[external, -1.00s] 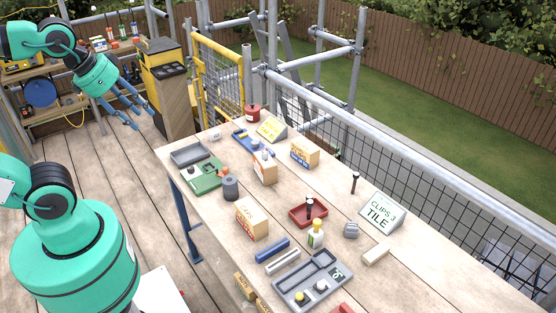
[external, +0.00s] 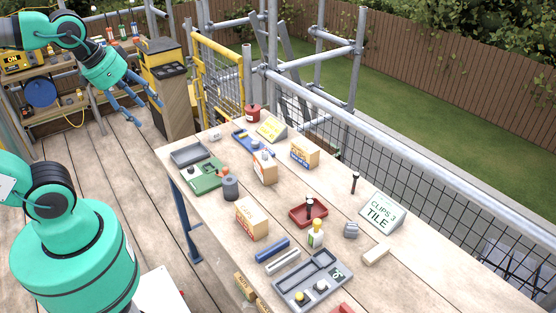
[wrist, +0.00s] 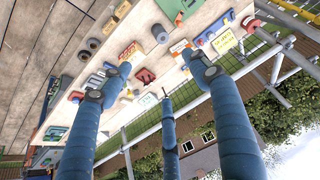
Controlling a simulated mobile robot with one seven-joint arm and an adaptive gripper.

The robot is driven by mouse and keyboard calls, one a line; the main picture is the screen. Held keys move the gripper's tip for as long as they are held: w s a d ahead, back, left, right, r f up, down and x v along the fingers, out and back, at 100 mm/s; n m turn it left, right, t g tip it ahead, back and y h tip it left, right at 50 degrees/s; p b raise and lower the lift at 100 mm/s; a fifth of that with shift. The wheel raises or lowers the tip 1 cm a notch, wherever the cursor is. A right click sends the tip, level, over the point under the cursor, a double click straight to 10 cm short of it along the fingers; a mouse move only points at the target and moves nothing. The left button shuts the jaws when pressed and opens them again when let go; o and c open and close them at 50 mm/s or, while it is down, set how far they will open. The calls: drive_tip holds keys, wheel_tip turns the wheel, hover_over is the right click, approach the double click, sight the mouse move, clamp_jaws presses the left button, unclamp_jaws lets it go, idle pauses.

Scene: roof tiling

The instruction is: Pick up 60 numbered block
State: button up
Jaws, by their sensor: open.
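I cannot read the number 60 on any block in these views. Several small pieces lie on the wooden bench, among them a pale block (external: 375,254) near its right side, a small grey ribbed piece (external: 351,230) and a small whitish piece (external: 215,135) at the far end. My gripper (external: 145,112) is open and empty, up in the air left of the bench's far end, with its fingers spread and pointing down to the right. In the wrist view its blue fingers (wrist: 152,78) are spread with the bench beyond them, and nothing is between them.
Printed boxes (external: 252,218), a grey compartment tray (external: 290,298), a red tray (external: 294,217), a bottle (external: 315,236) and a "CLIPS 3 TILE" sign (external: 383,212) crowd the bench. A yellow-black cabinet (external: 163,60) stands behind my gripper. Scaffold rails run along the bench's far side.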

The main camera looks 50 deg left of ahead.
drive_tip(key=w+a+r+g+p, duration=0.1)
drive_tip(key=w+a, duration=0.2)
drive_tip(key=w, duration=0.5)
drive_tip(key=w+a+g+p, duration=0.1)
drive_tip(key=w+a, duration=0.3)
drive_tip(key=w, duration=0.3)
drive_tip(key=g+p, duration=0.3)
drive_tip(key=p, duration=0.1)
hover_over(215, 132)
wheel_tip(215, 132, down, 32)
drive_tip(key=shift+f, duration=0.1)
drive_tip(key=shift+w+f, duration=0.1)
drive_tip(key=shift+f, duration=4.15)
drive_tip(key=shift+f, duration=0.1)
drive_tip(key=shift+f, duration=2.5)
